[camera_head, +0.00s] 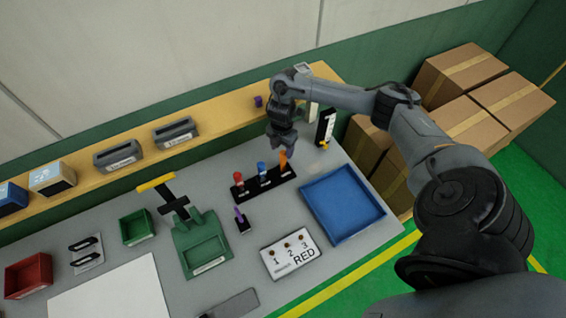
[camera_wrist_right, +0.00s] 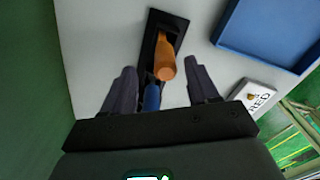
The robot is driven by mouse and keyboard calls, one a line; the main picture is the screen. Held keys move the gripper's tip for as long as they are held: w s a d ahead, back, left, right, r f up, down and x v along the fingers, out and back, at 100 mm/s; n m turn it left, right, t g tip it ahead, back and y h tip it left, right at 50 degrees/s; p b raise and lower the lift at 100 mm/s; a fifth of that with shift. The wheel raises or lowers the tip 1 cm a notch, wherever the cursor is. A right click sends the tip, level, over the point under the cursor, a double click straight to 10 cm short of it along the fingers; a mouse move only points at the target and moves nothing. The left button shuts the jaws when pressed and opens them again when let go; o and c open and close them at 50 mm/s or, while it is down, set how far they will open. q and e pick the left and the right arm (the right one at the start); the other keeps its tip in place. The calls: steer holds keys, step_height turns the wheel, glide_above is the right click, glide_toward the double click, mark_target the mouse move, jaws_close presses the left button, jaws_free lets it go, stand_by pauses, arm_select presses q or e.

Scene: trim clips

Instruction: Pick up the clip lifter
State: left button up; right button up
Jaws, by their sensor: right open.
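A black rack (camera_head: 262,184) on the grey table holds upright tools with a red handle (camera_head: 238,178), a blue handle (camera_head: 261,168) and an orange handle (camera_head: 283,160). I cannot tell from any label which one is the clip lifter. My right gripper (camera_head: 283,148) is open above the rack's right end, close over the orange handle. In the right wrist view the orange handle (camera_wrist_right: 165,62) stands between the open fingers (camera_wrist_right: 161,68), and the blue handle (camera_wrist_right: 152,96) is partly hidden behind the gripper body. My left gripper is not in view.
A blue tray (camera_head: 343,207) lies right of the rack. A card marked RED (camera_head: 290,254), a purple-handled tool (camera_head: 241,220) and a green fixture (camera_head: 202,245) are in front. A wooden shelf (camera_head: 215,122) runs behind. Cardboard boxes (camera_head: 470,105) stand at the right.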

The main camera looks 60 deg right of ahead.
mark_target(283, 157)
steer(key=shift+s+a+f, duration=0.1)
steer(key=shift+s+f, duration=0.1)
steer(key=shift+f, duration=0.95)
steer(key=shift+s+a+f, duration=0.1)
steer(key=shift+s+f, duration=0.05)
steer(key=shift+f, duration=1.55)
steer(key=shift+d, duration=0.1)
jaws_close()
steer(key=shift+r, duration=0.15)
